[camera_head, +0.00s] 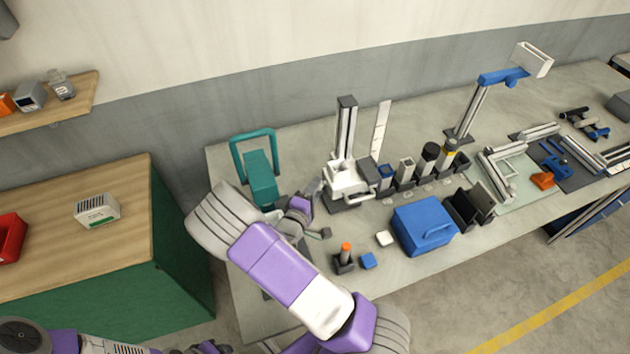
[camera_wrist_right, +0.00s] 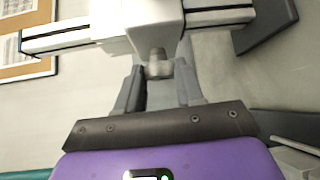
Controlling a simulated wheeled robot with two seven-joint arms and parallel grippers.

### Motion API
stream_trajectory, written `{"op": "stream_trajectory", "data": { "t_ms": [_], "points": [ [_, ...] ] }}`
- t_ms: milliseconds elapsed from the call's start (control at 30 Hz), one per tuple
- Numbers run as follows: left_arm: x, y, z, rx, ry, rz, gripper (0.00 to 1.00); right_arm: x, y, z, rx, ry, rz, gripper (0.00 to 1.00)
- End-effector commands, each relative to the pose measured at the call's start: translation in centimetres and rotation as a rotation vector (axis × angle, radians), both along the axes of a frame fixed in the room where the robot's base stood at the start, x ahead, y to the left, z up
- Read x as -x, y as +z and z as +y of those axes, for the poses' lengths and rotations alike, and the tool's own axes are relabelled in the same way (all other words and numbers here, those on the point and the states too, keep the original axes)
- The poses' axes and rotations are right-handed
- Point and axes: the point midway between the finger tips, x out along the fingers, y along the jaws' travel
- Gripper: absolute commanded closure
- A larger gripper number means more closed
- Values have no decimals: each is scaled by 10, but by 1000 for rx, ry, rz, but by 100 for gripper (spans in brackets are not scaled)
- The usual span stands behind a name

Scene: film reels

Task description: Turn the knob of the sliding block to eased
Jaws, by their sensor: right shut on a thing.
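The white sliding block (camera_head: 345,178) sits low on an upright dark-and-light post (camera_head: 346,125) at the back of the bench. In the right wrist view the block (camera_wrist_right: 140,20) fills the top, with a small grey knob (camera_wrist_right: 158,65) sticking out toward my gripper. My right gripper (camera_head: 317,189) reaches the left side of the block in the head view. Its two dark fingers (camera_wrist_right: 159,76) are shut on the knob in the wrist view. The knob's markings cannot be read. My left gripper is not in view.
A teal frame (camera_head: 260,170) stands left of the post, close to my right arm. A blue box (camera_head: 422,226), a white cube (camera_head: 384,238), a small blue block (camera_head: 368,261) and an orange-topped piece (camera_head: 345,257) lie in front. Several dark holders stand to the right.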

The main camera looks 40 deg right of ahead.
Motion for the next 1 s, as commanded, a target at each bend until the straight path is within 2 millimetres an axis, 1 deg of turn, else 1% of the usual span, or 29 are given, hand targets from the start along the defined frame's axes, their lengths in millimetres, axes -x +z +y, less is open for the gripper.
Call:
{"op": "stream_trajectory", "data": {
  "t_ms": [33, 400, 700, 1000],
  "points": [
    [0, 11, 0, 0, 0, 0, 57, 0, 7, -1, -17, -2, 38, 94],
    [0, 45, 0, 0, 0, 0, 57, -2, 10, -1, -122, -1, 364, 94],
    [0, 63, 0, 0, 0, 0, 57, -4, 11, -1, -187, -1, 574, 94],
    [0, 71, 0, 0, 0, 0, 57, -5, 10, -1, -218, 0, 685, 94]
  ]
}}
